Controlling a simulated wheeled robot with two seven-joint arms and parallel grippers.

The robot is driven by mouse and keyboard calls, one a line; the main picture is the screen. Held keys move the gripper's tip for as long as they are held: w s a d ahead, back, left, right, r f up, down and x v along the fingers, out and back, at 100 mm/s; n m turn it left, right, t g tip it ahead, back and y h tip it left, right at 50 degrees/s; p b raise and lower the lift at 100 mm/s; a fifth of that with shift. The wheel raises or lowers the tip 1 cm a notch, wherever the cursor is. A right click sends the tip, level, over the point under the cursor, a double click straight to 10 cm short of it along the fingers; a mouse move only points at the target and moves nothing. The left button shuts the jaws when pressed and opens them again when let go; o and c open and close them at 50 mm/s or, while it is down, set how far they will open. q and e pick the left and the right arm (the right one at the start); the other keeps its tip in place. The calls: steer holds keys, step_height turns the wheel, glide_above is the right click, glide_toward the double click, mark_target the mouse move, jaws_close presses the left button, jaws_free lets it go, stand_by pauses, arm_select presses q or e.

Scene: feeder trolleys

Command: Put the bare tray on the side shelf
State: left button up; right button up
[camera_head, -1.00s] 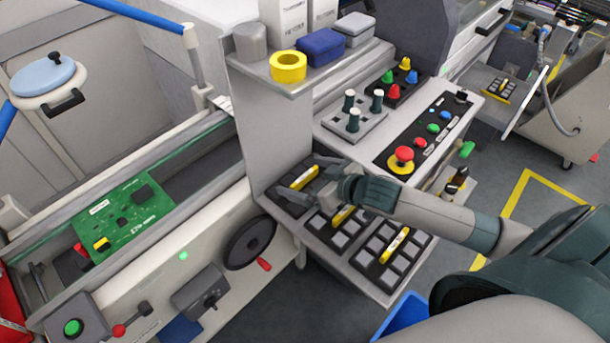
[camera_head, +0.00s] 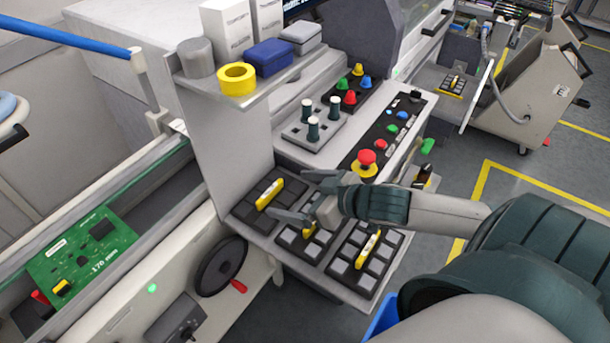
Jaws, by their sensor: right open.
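The bare tray (camera_head: 243,212) is black with a yellow handle and dark cells that look empty. It lies leftmost of three trays on the light grey shelf (camera_head: 286,157) beside the machine. The middle tray (camera_head: 292,243) and the right tray (camera_head: 343,267) have yellow handles and grey squares in their cells. My right gripper (camera_head: 306,197) is open and empty, just right of the bare tray, with its fingers partly over the middle tray and hiding some of it. I cannot tell its exact height. My left gripper is not in view.
A raised shelf (camera_head: 290,75) above holds yellow tape (camera_head: 237,79), a blue box (camera_head: 269,57) and a grey can. Knobs and a red stop button (camera_head: 366,158) sit behind the trays. A green board (camera_head: 82,258) lies in the rail at left; a handwheel (camera_head: 221,266) is below.

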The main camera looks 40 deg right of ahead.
steer(key=shift+v, duration=1.55)
